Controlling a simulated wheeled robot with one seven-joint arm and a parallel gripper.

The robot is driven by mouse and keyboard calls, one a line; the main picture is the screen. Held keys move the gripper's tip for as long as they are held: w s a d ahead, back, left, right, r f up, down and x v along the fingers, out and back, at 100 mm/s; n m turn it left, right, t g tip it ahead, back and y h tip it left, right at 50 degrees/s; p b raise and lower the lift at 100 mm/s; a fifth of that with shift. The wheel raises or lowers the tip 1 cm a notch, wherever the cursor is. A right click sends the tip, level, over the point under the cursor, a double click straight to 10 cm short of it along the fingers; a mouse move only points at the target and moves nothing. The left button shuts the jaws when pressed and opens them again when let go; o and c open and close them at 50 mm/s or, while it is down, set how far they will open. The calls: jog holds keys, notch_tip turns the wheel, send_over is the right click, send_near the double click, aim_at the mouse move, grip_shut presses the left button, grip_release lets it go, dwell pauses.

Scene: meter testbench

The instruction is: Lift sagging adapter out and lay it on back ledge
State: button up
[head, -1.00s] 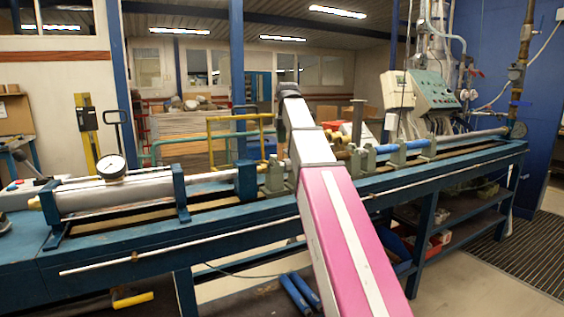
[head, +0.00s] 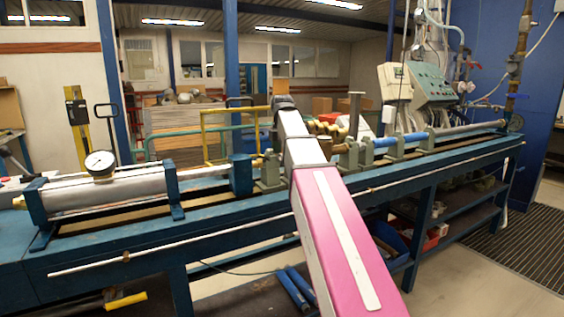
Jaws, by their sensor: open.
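My pink and white arm reaches up over the middle of the blue bench (head: 215,232), and its dark end joint (head: 283,103) is its farthest visible part. My gripper and its fingers do not show; the arm hides them. Several brass adapters (head: 325,128) sit behind the bench line, just right of the arm. A brownish cylindrical part (head: 328,147) shows close to the arm's right side, partly covered. I cannot tell which piece is the sagging adapter, or whether anything touches it. The back ledge is not clearly distinguishable.
A dial gauge (head: 99,163) stands on the silver cylinder (head: 105,190) at the left. Green-grey supports (head: 268,170) and a blue pipe section (head: 385,142) line the bench. An upright grey post (head: 355,115) rises right of the arm. A control console (head: 432,87) stands at the back right.

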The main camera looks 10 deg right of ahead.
notch_tip(320, 180, down, 3)
jog(key=shift+f, duration=0.15)
jog(key=c, duration=1.5)
